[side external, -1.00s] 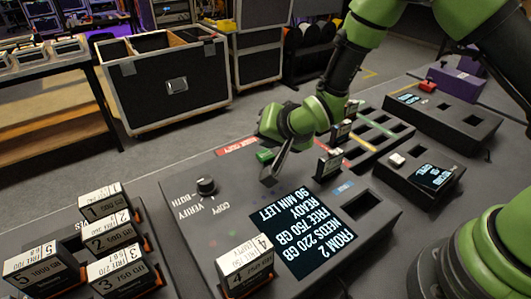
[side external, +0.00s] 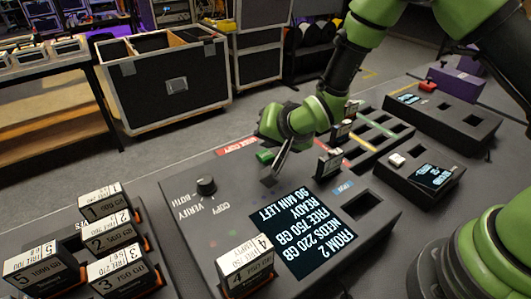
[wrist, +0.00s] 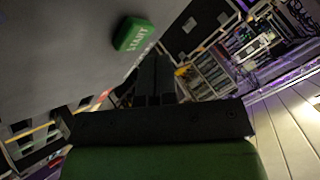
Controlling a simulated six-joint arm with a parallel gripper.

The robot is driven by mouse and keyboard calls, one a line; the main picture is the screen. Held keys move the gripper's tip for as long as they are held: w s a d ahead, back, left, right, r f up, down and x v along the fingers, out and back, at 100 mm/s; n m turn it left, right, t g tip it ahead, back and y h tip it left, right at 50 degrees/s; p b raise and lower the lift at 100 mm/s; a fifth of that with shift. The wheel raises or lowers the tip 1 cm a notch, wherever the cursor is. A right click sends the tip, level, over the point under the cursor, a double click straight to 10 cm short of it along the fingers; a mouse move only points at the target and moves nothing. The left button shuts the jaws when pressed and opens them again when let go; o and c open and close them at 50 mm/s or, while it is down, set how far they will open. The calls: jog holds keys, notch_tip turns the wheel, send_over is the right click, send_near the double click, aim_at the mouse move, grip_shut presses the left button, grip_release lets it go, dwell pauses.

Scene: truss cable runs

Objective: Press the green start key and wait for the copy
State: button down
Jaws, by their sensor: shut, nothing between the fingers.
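The green start key (side external: 265,156) is on the dark copier panel (side external: 195,240), just behind and left of my gripper's tips. In the wrist view the key (wrist: 133,33), lettered START, shows whole, up and left of the fingertips. My gripper (side external: 273,175) is shut and empty, pointing down close over the panel; it also shows in the wrist view (wrist: 155,65). I cannot tell whether it touches the panel; it looks apart from the key.
A drive labelled 4 (side external: 244,263) stands at the panel's front edge. Another drive (side external: 329,165) stands right of my gripper. A black knob (side external: 206,186) is left, by COPY and VERIFY. Several numbered drives (side external: 107,237) stand at lower left. A smaller device (side external: 425,178) is right.

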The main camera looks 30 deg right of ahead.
aim_at(268, 153)
jog(key=shift+f, duration=0.1)
dwell(0.5)
jog(key=shift+f, duration=0.35)
jog(key=shift+f, duration=0.5)
dwell(0.6)
jog(key=shift+r, duration=0.95)
jog(key=shift+r, duration=2.5)
